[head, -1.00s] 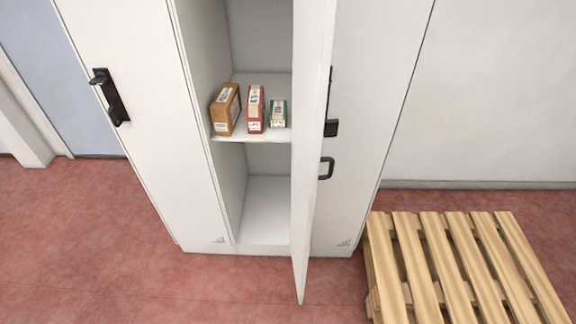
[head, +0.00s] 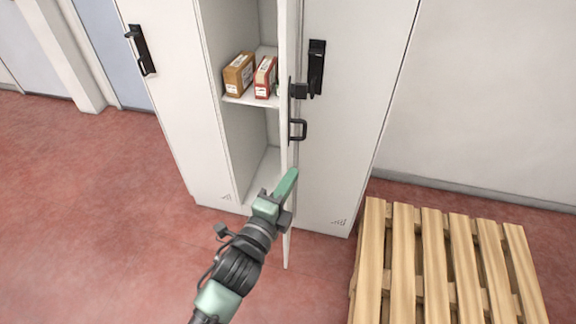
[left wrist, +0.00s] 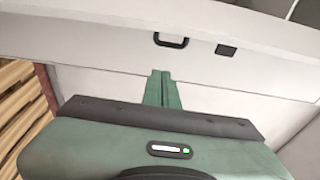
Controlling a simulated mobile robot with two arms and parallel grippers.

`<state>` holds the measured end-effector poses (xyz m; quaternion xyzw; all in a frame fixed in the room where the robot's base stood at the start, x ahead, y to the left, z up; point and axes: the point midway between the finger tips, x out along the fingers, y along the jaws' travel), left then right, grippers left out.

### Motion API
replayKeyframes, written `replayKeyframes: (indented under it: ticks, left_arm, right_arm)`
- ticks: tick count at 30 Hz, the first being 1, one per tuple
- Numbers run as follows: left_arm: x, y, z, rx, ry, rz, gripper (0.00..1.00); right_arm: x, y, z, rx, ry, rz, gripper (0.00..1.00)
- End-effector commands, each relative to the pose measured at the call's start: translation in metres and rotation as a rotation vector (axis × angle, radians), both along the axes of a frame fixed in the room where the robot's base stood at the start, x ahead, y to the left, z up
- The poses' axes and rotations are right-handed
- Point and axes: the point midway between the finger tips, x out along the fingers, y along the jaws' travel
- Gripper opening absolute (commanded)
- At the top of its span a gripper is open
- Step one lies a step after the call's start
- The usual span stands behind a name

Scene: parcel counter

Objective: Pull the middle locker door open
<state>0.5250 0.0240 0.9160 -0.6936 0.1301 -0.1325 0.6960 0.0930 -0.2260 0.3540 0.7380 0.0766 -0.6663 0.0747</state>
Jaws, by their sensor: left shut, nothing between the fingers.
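The middle locker door (head: 289,225) stands wide open, seen nearly edge-on in the head view. Its black pull handle (head: 299,130) and latch piece (head: 299,91) face right; a handle (left wrist: 172,41) also shows in the left wrist view. My left gripper (head: 288,180) is shut and empty, its green fingers overlapping the lower part of the door in the head view. The shut fingers (left wrist: 161,88) point toward white panels in the left wrist view. I cannot tell whether they touch the door. My right gripper is not in view.
Inside the open locker a brown box (head: 239,75) and a red box (head: 265,78) stand on the shelf. The right locker door (head: 345,130) and left locker door (head: 170,110) are shut. A wooden pallet (head: 403,250) lies at the right. Red floor is clear at left.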

Motion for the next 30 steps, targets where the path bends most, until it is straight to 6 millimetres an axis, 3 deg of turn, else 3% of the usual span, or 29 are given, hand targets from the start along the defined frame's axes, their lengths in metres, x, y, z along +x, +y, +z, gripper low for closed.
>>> replayKeyframes:
  ticks: [14, 16, 21, 30]
  left_arm:
    - [0.089, -0.035, 0.001, -0.006, 0.002, 0.0, 0.0]
    - [0.086, -0.018, 0.001, 0.001, 0.005, 0.001, 0.0]
    - [0.086, 0.0, 0.0, -0.001, 0.005, 0.0, 0.0]
    - [0.086, 0.007, -0.001, -0.004, 0.005, -0.001, 0.0]
  right_arm:
    - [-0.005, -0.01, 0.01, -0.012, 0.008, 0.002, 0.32]
    - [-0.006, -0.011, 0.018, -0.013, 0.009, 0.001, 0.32]
    - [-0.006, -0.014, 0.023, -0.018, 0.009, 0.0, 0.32]
    - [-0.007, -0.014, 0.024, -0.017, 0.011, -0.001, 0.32]
